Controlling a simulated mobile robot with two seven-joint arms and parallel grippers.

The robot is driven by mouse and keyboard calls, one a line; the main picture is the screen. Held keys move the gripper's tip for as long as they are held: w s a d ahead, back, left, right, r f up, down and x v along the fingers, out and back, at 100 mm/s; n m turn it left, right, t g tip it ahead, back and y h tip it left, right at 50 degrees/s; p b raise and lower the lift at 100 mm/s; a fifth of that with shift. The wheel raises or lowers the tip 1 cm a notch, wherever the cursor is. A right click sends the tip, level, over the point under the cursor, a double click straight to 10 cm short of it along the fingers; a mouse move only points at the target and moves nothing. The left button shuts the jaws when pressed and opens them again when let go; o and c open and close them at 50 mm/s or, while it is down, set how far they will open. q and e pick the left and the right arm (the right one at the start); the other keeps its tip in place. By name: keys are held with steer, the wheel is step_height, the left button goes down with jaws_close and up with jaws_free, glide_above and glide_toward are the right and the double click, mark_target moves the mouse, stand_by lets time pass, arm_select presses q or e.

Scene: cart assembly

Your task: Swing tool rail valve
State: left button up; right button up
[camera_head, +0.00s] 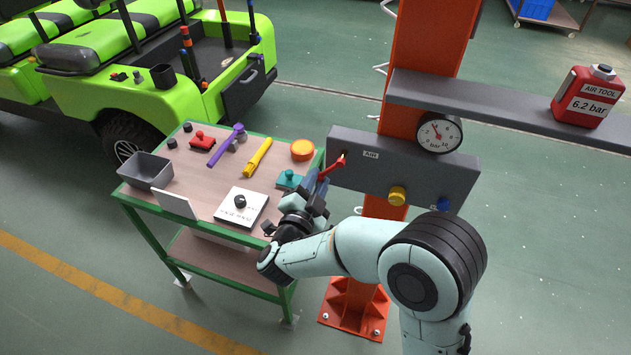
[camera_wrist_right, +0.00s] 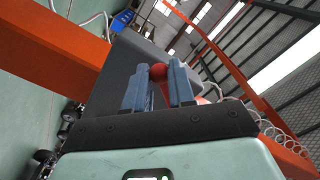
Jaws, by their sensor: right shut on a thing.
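The grey valve panel (camera_head: 420,180) marked AIR is fixed to the orange post. A red valve lever (camera_head: 334,167) sticks out at its left end and slants down to the left. My right gripper (camera_head: 320,183) is at the lever's free end, with its fingers closed on it. In the right wrist view, the lever's round red knob (camera_wrist_right: 158,72) sits between the two blue-grey fingers (camera_wrist_right: 160,92). The fingers hide part of the lever. My left gripper is not in view.
A pressure gauge (camera_head: 438,132), a yellow knob (camera_head: 397,196) and a blue knob (camera_head: 443,204) are on the panel. The green-framed cart (camera_head: 150,211) with tools stands close left of my gripper.

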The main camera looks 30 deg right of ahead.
steer(key=shift+s+d+f+b, duration=0.55)
steer(key=shift+s+d, duration=0.05)
steer(key=shift+s, duration=0.1)
steer(key=shift+s+d, duration=0.1)
steer(key=shift+o, duration=0.4)
steer(key=shift+s+d+f+b, duration=0.2)
steer(key=shift+s+d+b, duration=0.1)
steer(key=shift+s+d, duration=0.45)
steer(key=o, duration=0.9)
steer(key=shift+s, duration=0.1)
steer(key=shift+a, duration=0.1)
